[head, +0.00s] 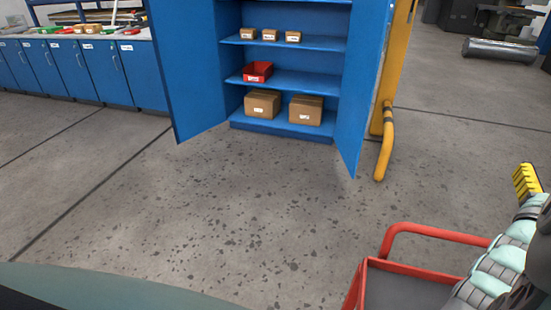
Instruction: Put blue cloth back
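I see no blue cloth in the head view. My gripper (527,181) shows at the right edge as a yellow ribbed finger at the end of my pale green and dark arm. It is seen from the side, and I cannot tell whether it is open or shut. Nothing is visible in it. It is above the floor, to the right of the blue cabinet (202,70) and well apart from it. The cabinet's two doors stand open. A red bin (257,73) is on its middle shelf, and its inside is hard to make out.
Three small boxes (270,35) are on the upper shelf and two larger cardboard boxes (263,103) at the bottom. A yellow post (393,60) stands right of the cabinet. A red-railed cart (410,285) is at the lower right. The floor (230,210) before the cabinet is clear.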

